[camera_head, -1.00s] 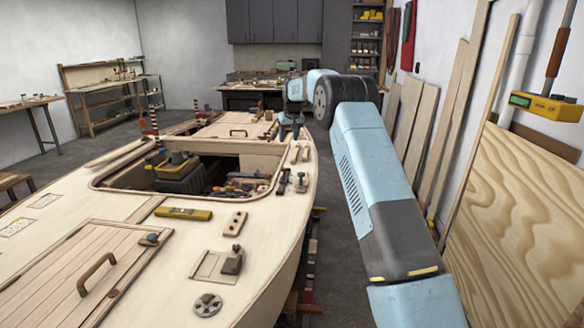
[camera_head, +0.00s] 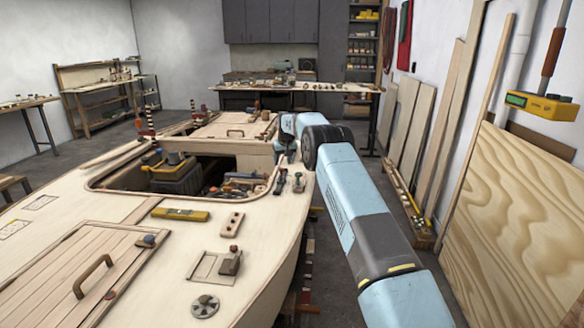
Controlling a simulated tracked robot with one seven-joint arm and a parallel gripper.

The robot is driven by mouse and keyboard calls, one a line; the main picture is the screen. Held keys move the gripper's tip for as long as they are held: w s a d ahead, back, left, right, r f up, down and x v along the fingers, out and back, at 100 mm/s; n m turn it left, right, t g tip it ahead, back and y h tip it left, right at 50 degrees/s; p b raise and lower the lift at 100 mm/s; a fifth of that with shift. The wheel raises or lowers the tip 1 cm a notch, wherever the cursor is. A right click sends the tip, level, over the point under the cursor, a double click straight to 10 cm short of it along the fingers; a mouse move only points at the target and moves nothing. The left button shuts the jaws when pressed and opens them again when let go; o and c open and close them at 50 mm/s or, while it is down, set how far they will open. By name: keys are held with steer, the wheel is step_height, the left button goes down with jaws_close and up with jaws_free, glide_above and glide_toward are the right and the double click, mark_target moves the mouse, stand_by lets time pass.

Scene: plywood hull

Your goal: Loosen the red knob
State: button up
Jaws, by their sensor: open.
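I cannot single out the red knob with certainty. A small reddish piece (camera_head: 265,115) stands on the far deck, and a reddish-brown piece (camera_head: 234,249) tops a small block on the near deck. My gripper (camera_head: 283,158) is at the end of my pale blue arm, by the right rim of the hull's opening. It is small and partly hidden by my arm's links. Its jaws are open, and I see nothing held in them.
The plywood hull (camera_head: 265,235) fills the left and middle. Its opening holds a dark box with a yellow top (camera_head: 172,172) and several tools. A yellow level (camera_head: 181,214) and a wooden hatch (camera_head: 60,262) lie nearer.

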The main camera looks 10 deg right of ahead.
mark_target(282, 169)
steer(key=shift+x, duration=2.45)
